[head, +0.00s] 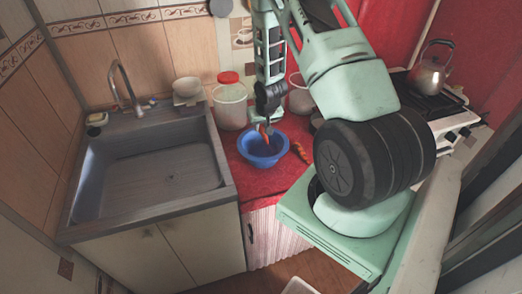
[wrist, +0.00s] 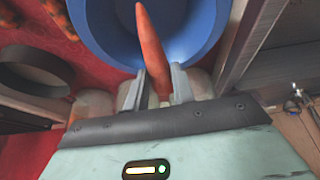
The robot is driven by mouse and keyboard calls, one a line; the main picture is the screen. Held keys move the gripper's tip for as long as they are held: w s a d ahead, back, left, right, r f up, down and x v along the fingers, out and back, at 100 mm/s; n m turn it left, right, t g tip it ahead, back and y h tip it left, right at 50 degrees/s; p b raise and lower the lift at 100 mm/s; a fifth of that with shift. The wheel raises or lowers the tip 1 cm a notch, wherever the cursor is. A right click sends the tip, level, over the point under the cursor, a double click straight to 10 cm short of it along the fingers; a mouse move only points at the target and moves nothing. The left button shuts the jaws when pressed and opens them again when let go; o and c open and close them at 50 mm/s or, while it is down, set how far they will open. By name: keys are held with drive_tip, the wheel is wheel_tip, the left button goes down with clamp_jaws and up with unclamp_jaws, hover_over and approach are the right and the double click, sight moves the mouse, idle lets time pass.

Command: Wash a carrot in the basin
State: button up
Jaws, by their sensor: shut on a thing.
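My gripper (head: 265,122) is shut on an orange carrot (wrist: 153,48), which sticks out past the fingertips (wrist: 158,88) in the wrist view. The carrot is over the blue bowl (head: 258,160) on the red counter, its tip pointing down into it in the head view. I cannot tell whether it touches the bowl. The bowl also shows in the wrist view (wrist: 95,30). The grey sink basin (head: 150,175) is to the left, empty, with a metal tap (head: 124,88) at its back.
Another carrot (head: 301,153) lies right of the bowl; orange pieces (wrist: 62,16) show in the wrist view. A red-lidded jar (head: 230,105) stands behind the bowl. White dishes (head: 187,88) sit at the sink's back corner. A kettle (head: 430,72) is on the stove at right.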

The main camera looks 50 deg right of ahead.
sight(263, 128)
drive_tip(key=shift+r+p, duration=1.4)
drive_tip(key=shift+r, duration=0.7)
drive_tip(key=shift+d+f, duration=0.1)
